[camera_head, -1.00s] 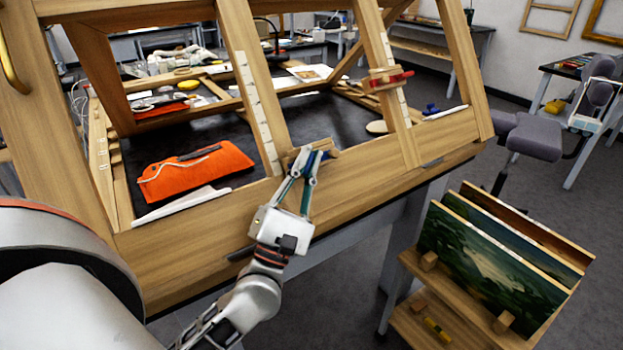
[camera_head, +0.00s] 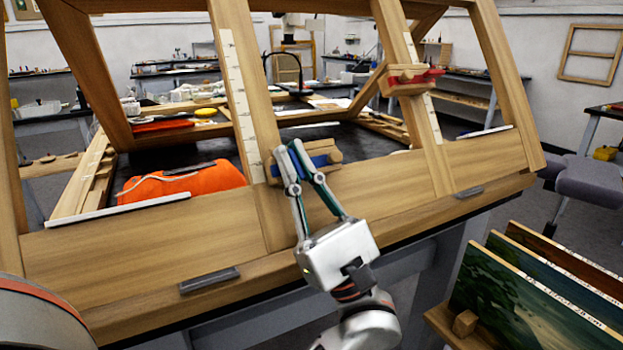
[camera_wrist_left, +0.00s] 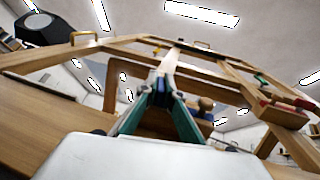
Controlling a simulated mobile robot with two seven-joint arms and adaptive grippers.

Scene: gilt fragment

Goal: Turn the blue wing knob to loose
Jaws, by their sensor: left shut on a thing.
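The blue wing knob (camera_head: 322,161) sits on a small wooden clamp block (camera_head: 331,151) on a slanted upright of the large wooden frame. My left gripper (camera_head: 289,158) reaches up from below, shut on the blue knob. Its fingers cover the knob's left part, so its wing angle is hard to tell. In the left wrist view a bit of the blue knob (camera_wrist_left: 160,84) shows between the closed green-sided fingers (camera_wrist_left: 161,93). A second clamp with a red knob (camera_head: 425,77) sits on the upright to the right. My right gripper is not in view.
The frame's wide lower rail (camera_head: 150,245) runs under the gripper. An orange cloth bundle (camera_head: 185,183) lies behind the rail at left. Canvases (camera_head: 520,300) stand in a rack at lower right, with a grey seat (camera_head: 590,185) beyond.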

